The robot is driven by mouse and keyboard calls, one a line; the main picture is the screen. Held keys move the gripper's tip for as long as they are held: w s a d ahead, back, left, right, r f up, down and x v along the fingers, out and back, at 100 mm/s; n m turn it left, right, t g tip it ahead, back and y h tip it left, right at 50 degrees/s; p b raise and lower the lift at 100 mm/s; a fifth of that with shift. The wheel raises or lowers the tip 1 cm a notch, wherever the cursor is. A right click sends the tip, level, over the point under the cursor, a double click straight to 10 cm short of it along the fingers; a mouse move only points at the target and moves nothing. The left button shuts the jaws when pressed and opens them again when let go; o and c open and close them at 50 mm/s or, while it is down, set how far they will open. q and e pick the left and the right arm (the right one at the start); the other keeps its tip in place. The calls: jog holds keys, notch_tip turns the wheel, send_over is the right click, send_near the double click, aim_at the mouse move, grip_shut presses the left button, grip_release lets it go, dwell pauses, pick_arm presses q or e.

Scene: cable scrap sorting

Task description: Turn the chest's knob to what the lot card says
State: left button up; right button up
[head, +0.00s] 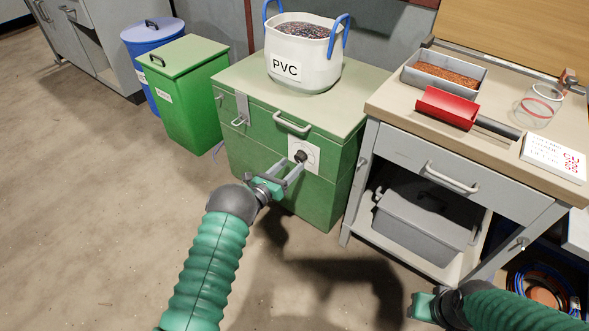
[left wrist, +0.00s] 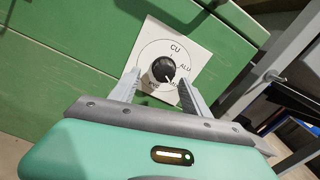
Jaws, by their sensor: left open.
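The green chest (head: 250,150) stands at the centre of the head view. Its black knob (head: 300,156) sits on a white dial plate (head: 313,150). The lot card (head: 553,158), with red letters beginning CU, lies on the workbench. My right gripper (head: 425,306) is low at right, its fingers unclear.
A white PVC tub (head: 303,62) with blue handles stands on the chest. The workbench (head: 390,107) at right holds a metal tray (head: 443,75), a red scoop (head: 447,107) and a glass jar (head: 540,104). A green bin (head: 187,92) stands left of the chest.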

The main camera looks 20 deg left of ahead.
aim_at(298, 161)
pick_arm(q)
jog(key=x, duration=0.2)
jog(key=shift+w+d+b, duration=0.25)
jog(key=shift+b, duration=0.1)
jog(key=shift+w+d+r, duration=0.2)
jog(key=shift+d, duration=0.15)
jog(key=shift+a+f, duration=0.1)
jog(key=shift+a, duration=0.1)
jog(key=c, duration=0.5)
grip_shut()
